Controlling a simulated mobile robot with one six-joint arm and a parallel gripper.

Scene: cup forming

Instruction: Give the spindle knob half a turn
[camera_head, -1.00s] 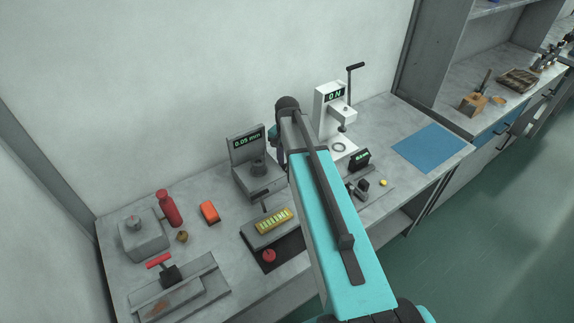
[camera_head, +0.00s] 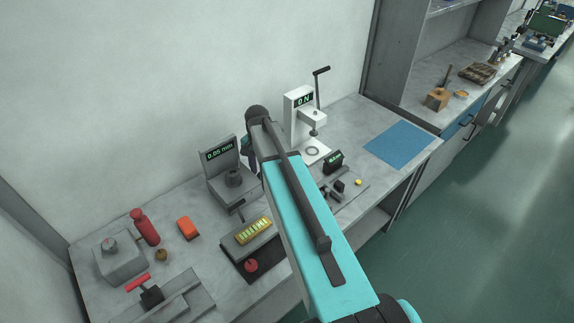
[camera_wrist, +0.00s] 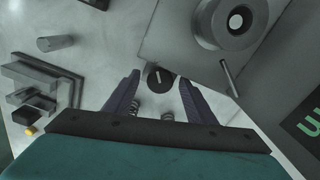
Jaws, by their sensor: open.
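A small round black knob with a white line (camera_wrist: 160,76) is in the wrist view, between the tips of my gripper's two fingers (camera_wrist: 160,84); it appears to be the spindle knob. The fingers are apart, one on each side, with gaps to the knob; I cannot tell how far above it they are. Beside it is a grey device with a dark ring and pale centre (camera_wrist: 236,20). In the head view, a grey device with a 0.05 mm display (camera_head: 220,150) stands left of my arm. My arm hides the knob and fingers there.
A white press with a 0 N display (camera_head: 303,101) and a small black display (camera_head: 333,161) stand right of my arm. A red bottle (camera_head: 146,228), an orange block (camera_head: 187,228) and a yellow ribbed block (camera_head: 253,231) are left. A blue mat (camera_head: 400,143) lies clear at right.

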